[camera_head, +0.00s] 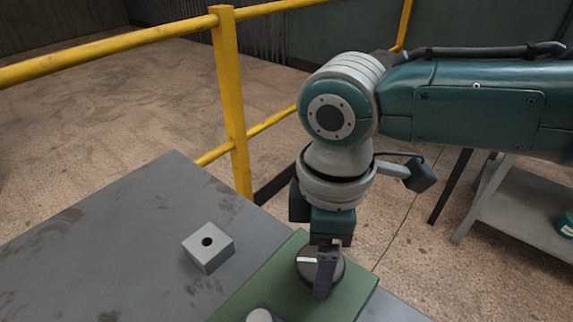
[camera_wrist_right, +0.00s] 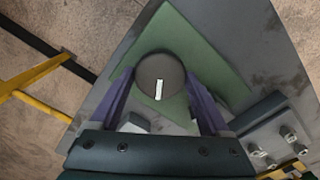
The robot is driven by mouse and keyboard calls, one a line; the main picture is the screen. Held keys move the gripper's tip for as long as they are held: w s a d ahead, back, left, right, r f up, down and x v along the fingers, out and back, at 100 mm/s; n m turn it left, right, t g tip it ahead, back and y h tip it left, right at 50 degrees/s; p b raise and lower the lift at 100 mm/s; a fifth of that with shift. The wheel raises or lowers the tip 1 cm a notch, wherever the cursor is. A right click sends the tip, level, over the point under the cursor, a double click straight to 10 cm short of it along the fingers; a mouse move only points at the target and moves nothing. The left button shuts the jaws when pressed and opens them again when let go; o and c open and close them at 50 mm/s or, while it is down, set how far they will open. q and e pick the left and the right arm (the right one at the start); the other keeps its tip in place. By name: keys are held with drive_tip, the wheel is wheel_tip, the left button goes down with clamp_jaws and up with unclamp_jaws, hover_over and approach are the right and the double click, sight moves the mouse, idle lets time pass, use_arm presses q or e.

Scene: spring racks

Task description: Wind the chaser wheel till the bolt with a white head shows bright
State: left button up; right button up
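The chaser wheel is a dark round knob (camera_head: 334,272) with a white mark, set on a green plate (camera_head: 268,277). It also shows in the right wrist view (camera_wrist_right: 160,92), its white mark nearly upright there. My right gripper (camera_head: 325,285) points down over it. Its purple fingers (camera_wrist_right: 158,80) lie on opposite sides of the wheel and appear closed against its rim. A pale round head (camera_head: 259,316) is cut by the head view's bottom edge. Several silvery bolts (camera_wrist_right: 289,133) show at the wrist view's right; which has the white head is unclear. My left gripper is out of view.
A grey block with a hole (camera_head: 208,252) sits on the grey table (camera_head: 110,240), left of the green plate. A yellow railing (camera_head: 232,100) runs behind the table. A grey shelf (camera_head: 525,210) stands at the right. The table's left part is clear.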

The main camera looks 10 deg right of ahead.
drive_tip(key=c, duration=0.7)
drive_tip(key=shift+r, duration=0.1)
drive_tip(key=m+p, duration=0.2)
drive_tip(key=shift+r+m, duration=0.1)
drive_tip(key=shift+m, duration=0.3)
drive_tip(key=m+p, duration=0.2)
drive_tip(key=m, duration=0.2)
drive_tip(key=shift+p, duration=0.35)
drive_tip(key=m+p, duration=0.1)
drive_tip(key=m, duration=0.2)
drive_tip(key=m+p, duration=0.1)
drive_tip(key=m, duration=0.2)
drive_tip(key=shift+m, duration=0.4)
drive_tip(key=m+p, duration=0.1)
drive_tip(key=m, duration=0.4)
drive_tip(key=shift+m, duration=0.4)
